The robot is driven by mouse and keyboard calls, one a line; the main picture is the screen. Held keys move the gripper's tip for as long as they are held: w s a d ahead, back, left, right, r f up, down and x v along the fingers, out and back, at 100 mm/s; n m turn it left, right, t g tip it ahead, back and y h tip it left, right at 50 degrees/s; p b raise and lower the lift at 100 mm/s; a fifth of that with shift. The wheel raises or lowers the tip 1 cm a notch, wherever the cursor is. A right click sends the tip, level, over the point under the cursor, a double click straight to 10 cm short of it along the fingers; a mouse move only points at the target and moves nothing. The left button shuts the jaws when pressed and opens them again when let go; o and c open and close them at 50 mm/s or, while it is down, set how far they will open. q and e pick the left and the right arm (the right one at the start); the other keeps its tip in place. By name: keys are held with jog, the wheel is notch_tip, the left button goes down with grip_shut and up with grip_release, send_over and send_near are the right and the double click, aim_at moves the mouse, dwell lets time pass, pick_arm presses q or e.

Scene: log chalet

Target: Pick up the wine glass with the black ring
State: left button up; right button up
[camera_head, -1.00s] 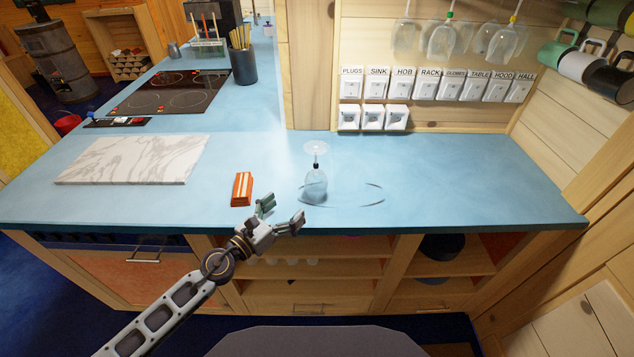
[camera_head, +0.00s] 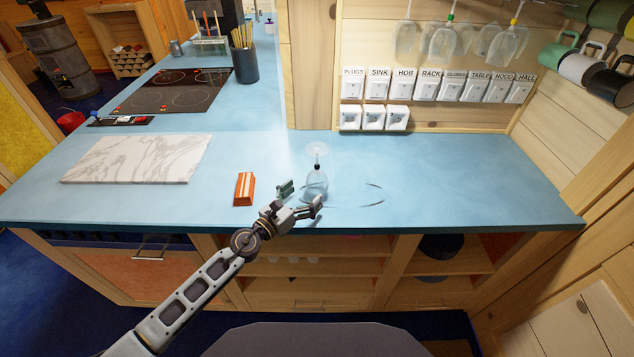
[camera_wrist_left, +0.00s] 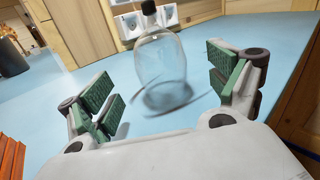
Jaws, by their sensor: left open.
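The wine glass with the black ring (camera_head: 316,184) stands upside down on the blue counter, its bowl down and its foot up, with the black ring on the stem. It also shows in the left wrist view (camera_wrist_left: 161,62), ahead of the fingers and roughly between them, with the black ring at the top edge. My left gripper (camera_head: 302,194) is open at the counter's front edge, just in front of the glass. Its green finger pads also show in the left wrist view (camera_wrist_left: 162,92), apart on either side, with nothing gripped. My right gripper is not in view.
An orange box with pale stripes (camera_head: 244,189) lies left of the glass. A white marble board (camera_head: 138,159) lies further left. Other glasses (camera_head: 443,40) hang above labelled switches (camera_head: 438,86) at the back. The counter right of the glass (camera_head: 470,180) is clear.

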aim_at(317, 182)
pick_arm(q)
jog(key=shift+x, duration=0.8)
jog(key=shift+x, duration=2.6)
jog(key=shift+a+f, duration=0.1)
jog(key=c, duration=0.9)
